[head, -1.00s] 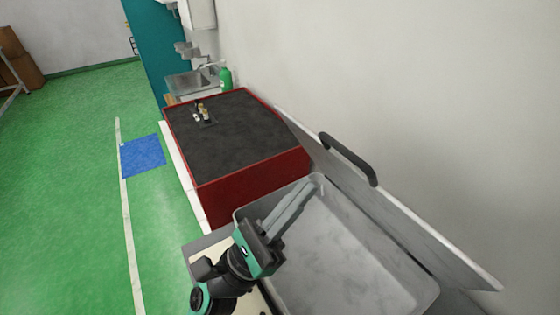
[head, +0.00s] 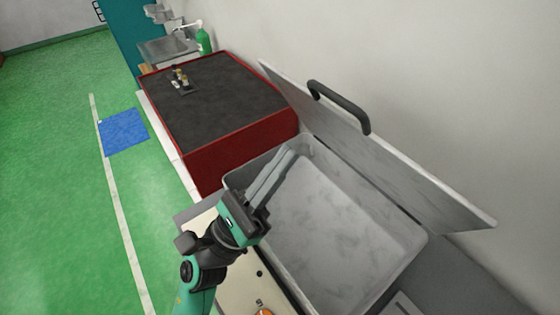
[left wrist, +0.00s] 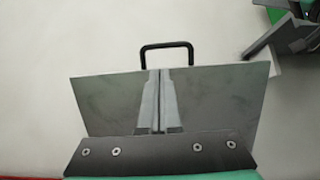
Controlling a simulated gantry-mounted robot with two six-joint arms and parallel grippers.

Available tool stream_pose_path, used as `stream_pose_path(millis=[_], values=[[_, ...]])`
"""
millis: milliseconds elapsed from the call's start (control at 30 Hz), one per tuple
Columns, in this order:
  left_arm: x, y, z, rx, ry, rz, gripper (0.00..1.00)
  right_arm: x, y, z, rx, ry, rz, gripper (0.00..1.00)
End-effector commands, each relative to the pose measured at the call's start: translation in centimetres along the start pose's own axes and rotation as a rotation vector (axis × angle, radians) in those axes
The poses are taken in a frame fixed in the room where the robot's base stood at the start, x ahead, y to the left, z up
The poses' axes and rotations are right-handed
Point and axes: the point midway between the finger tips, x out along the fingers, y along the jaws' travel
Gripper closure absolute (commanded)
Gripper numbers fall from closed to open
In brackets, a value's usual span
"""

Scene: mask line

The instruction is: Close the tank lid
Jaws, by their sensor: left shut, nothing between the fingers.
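The tank (head: 345,285) is an open grey rectangular basin, empty inside, at the lower right of the head view. Its lid (head: 400,170) is a flat grey panel standing open, leaning back near the wall, with a black handle (head: 340,106) at its upper edge. In the left wrist view the lid (left wrist: 220,95) stands upright ahead, its handle (left wrist: 167,47) on top. My left gripper (head: 286,155) is shut and empty, its fingers reaching over the tank's far left corner, apart from the handle. In the left wrist view its fingers (left wrist: 157,75) overlap the lid; contact cannot be told.
A red cabinet with a dark top (head: 222,110) stands beyond the tank and carries small bottles (head: 181,78). A sink (head: 168,48) and a green bottle (head: 203,40) are farther back. A white wall is behind the lid. Green floor with a blue mat (head: 123,132) is open at left.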

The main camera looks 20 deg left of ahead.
Motion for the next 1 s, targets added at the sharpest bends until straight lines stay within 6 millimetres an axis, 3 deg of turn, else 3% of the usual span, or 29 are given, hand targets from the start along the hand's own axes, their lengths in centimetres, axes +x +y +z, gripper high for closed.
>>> stream_pose_path(millis=[567,667,1000], values=[[-0.5,0.0,-0.1,0.0,0.001,0.001,1.0,-0.1,0.0,0.1,0.0,0.0,0.0,0.5],[-1.9,0.1,-0.2,0.001,0.003,0.002,1.0,-0.5,0.0,0.5,0.0,0.0,0.0,0.5],[-9.7,0.1,-0.3,0.001,0.002,0.003,1.0,-2.1,0.0,1.9,0.0,0.0,0.0,0.5]])
